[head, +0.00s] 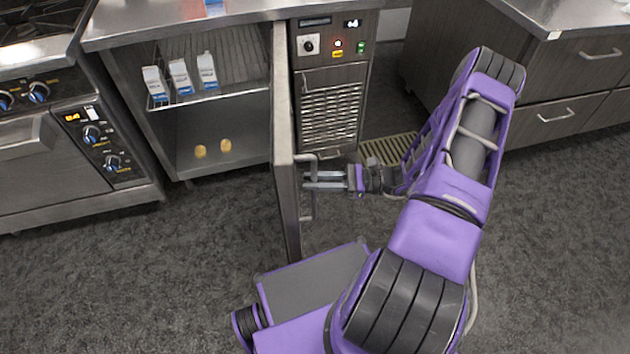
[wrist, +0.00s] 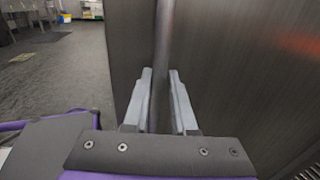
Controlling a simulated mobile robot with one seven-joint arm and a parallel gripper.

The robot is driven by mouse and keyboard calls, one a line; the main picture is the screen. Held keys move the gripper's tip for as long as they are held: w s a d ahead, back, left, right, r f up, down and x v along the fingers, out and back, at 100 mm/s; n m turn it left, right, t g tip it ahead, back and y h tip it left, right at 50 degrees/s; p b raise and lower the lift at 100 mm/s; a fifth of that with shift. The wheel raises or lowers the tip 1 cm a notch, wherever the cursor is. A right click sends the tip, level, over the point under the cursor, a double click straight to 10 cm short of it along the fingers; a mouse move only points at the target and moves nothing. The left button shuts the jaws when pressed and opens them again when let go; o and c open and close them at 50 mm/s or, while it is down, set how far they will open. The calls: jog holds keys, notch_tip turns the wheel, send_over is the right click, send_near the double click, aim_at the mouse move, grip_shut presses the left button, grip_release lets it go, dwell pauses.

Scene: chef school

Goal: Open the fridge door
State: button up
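The fridge door (head: 284,140) stands wide open, swung out from the steel cabinet toward me and seen almost edge-on. Its bar handle (head: 308,205) is on the door's right-hand face. My gripper (head: 312,180) reaches the handle from the right, with its fingers level. In the wrist view the upright handle bar (wrist: 164,45) runs down between my two fingertips (wrist: 161,80), which lie close on both sides of it. The door face (wrist: 240,70) fills the right of that view. The fridge interior (head: 235,120) is visible, with a wire shelf.
Several milk cartons (head: 180,77) stand on the fridge shelf, and two round yellowish items (head: 225,146) lie below. An oven (head: 50,160) is at the left. A drawer cabinet (head: 560,110) is at the right. The floor (head: 150,270) left of the door is clear.

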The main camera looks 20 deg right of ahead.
jog(key=o, duration=0.4)
jog(key=shift+c, duration=0.2)
jog(key=v, duration=1.7)
jog(key=shift+d, duration=0.2)
